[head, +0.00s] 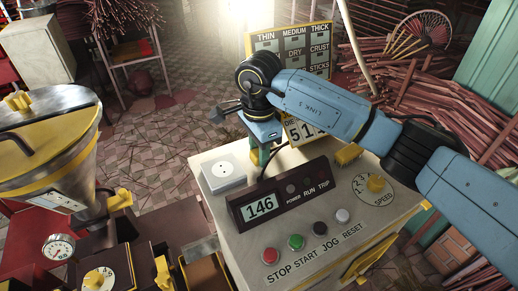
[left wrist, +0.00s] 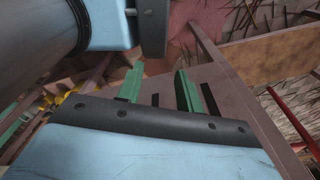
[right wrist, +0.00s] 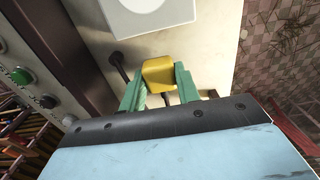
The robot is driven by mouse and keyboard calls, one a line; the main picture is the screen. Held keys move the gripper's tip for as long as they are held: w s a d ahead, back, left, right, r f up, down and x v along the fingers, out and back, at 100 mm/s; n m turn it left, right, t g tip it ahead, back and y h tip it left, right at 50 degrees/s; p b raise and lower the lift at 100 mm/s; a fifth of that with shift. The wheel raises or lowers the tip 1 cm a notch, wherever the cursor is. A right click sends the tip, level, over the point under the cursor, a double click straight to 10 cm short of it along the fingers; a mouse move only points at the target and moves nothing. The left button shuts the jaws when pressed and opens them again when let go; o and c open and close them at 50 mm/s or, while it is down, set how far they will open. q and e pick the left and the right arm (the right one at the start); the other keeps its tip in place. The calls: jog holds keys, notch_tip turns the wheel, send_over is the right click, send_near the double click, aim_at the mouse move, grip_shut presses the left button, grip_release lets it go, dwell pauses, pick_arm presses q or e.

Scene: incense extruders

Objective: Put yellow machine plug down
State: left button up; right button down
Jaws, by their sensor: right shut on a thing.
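My right gripper (head: 262,156) points down over the back of the cream cabinet top (head: 205,200). In the right wrist view its green fingers (right wrist: 158,85) are shut on the yellow plug (right wrist: 158,71), with a dark cable beside it. The plug is close over the cabinet top; I cannot tell whether it touches. In the head view the fingers hide it. The white socket plate (head: 223,171) lies left of the gripper, and it also shows in the right wrist view (right wrist: 150,14). My left gripper (left wrist: 158,85) shows only in the left wrist view, open and empty.
The display box (head: 280,198) reading 146 stands in front of the right gripper. Coloured buttons (head: 295,241) line the front. A thickness board (head: 290,45) and number cards (head: 303,130) stand behind. A steel hopper (head: 60,150) is at left. Some cabinet top around the socket is bare.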

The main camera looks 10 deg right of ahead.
jog(key=shift+f+b, duration=0.6)
jog(key=shift+f, duration=0.05)
jog(key=c, duration=1)
grip_release()
jog(key=shift+r, duration=0.1)
jog(key=shift+r+p, duration=0.55)
jog(key=shift+p, duration=0.15)
notch_tip(320, 180, up, 12)
jog(key=shift+b, duration=0.85)
jog(key=shift+r, duration=0.1)
